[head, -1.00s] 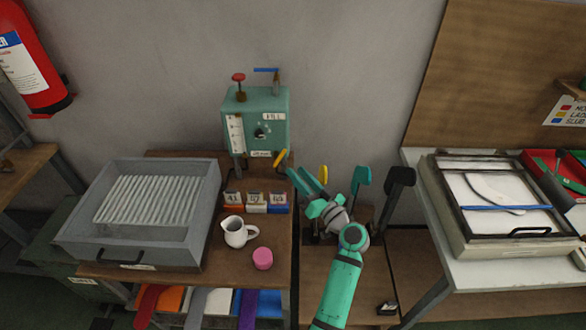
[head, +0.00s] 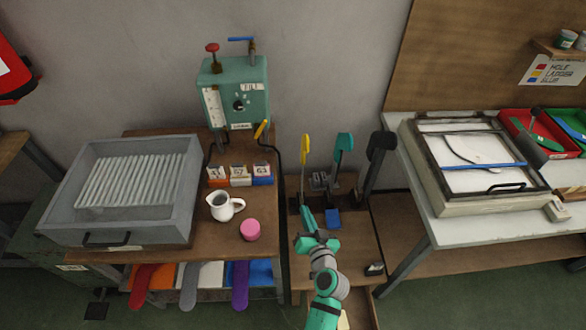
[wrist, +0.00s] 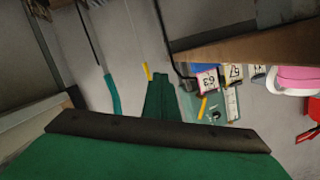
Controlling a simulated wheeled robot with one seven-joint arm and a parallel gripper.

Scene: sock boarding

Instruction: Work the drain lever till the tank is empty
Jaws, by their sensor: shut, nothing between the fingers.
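The teal tank (head: 232,88) stands on a post at the back of the left wooden bench, with a white level scale (head: 212,108) on its front. I cannot read the level. A short yellow lever (head: 261,129), apparently the drain lever, slants up at its lower right corner. In the wrist view the tank (wrist: 217,112) and yellow lever (wrist: 202,107) appear upside down. My gripper (head: 306,212) is shut and empty, right of the bench and well apart from the lever, below a tall yellow-handled lever (head: 305,149). It also shows in the wrist view (wrist: 160,78).
Tall teal (head: 343,147) and black (head: 380,146) levers stand right of my gripper, near a blue block (head: 333,218). A grey tray (head: 180,215), white jug (head: 224,207) and pink puck (head: 250,230) occupy the left bench. A white table (head: 445,228) stands right.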

